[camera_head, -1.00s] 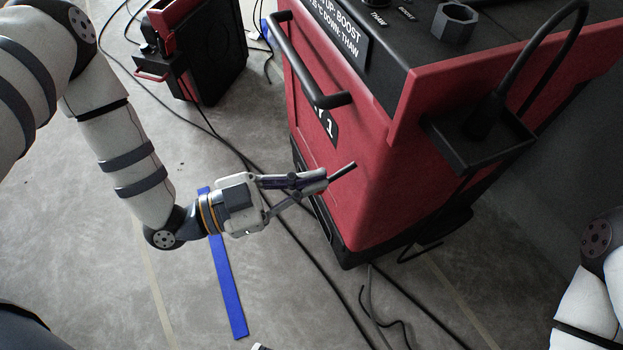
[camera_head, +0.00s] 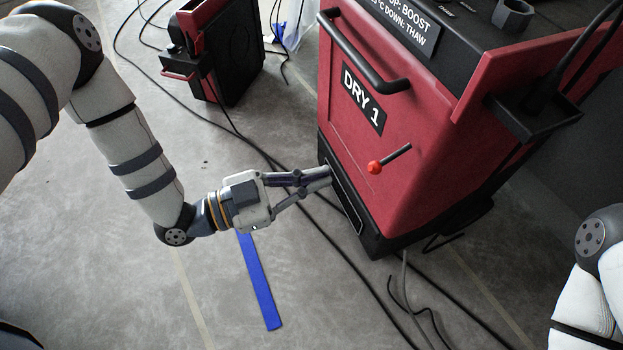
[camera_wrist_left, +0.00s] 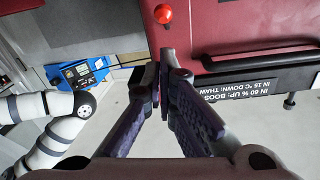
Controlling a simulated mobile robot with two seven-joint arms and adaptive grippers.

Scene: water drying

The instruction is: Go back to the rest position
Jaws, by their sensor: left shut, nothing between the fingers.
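My left gripper (camera_head: 327,176) is shut and empty in the head view, in front of the lower left side of the red machine labelled DRY 1 (camera_head: 420,165). A lever with a red ball (camera_head: 375,167) and a black rod sticks out of that machine, to the right of my fingertips and apart from them. In the left wrist view my left gripper's fingers (camera_wrist_left: 163,58) are together, and the red ball (camera_wrist_left: 163,14) shows beyond them. My right arm shows only in part at the lower right edge of the head view; its gripper is out of the picture.
The machine has a black front handle (camera_head: 365,60) and a side tray (camera_head: 535,115). A second red and black machine (camera_head: 215,55) stands at the back left. Black cables and a blue strip (camera_head: 260,285) lie on the grey floor. Open floor lies at the lower left.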

